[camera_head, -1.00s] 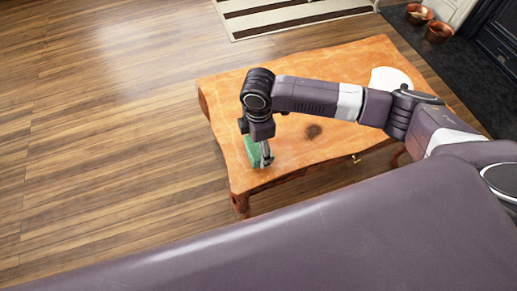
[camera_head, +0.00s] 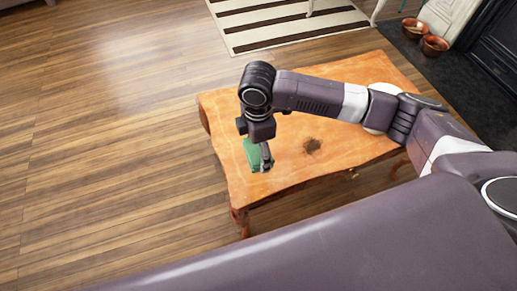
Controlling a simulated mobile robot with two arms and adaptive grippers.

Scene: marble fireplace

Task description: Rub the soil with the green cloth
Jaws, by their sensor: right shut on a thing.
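The green cloth (camera_head: 252,152) is at the left part of the wooden table (camera_head: 285,172), under and beside my right gripper (camera_head: 265,164). My right gripper is shut on the cloth, at or just above the tabletop; I cannot tell whether the cloth touches the wood. The soil (camera_head: 312,146) is a dark brown patch on the table, a short way right of the gripper and apart from the cloth. My left gripper is not in view.
A white round thing (camera_head: 377,128) on the table is partly hidden behind my right arm. Two copper-coloured bowls (camera_head: 435,45) stand on the dark hearth at the upper right. A striped rug (camera_head: 280,22) lies behind the table. The wooden floor at left is clear.

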